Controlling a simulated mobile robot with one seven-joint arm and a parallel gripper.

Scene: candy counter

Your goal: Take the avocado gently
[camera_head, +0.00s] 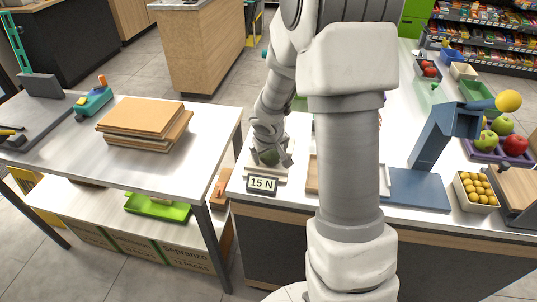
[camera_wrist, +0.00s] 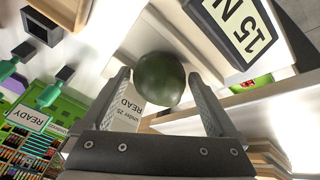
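The dark green avocado (camera_head: 269,157) is at the left end of the counter, by a small black-framed sign reading "15 N" (camera_head: 262,184). My gripper (camera_head: 271,159) is down at it, partly hiding it. In the wrist view the round avocado (camera_wrist: 160,80) shows between the tips of my two fingers (camera_wrist: 160,82). The fingers are apart, with thin gaps seen on both sides of the fruit, so the gripper looks open. Whether a finger touches the avocado is hard to tell. The sign also shows in the wrist view (camera_wrist: 240,30).
A blue stand (camera_head: 432,150), a box of yellow fruit (camera_head: 459,196) and a purple crate (camera_head: 474,152) with apples are on the right of the counter. A separate table at left holds stacked brown boards (camera_head: 145,118). My arm hides the middle of the counter.

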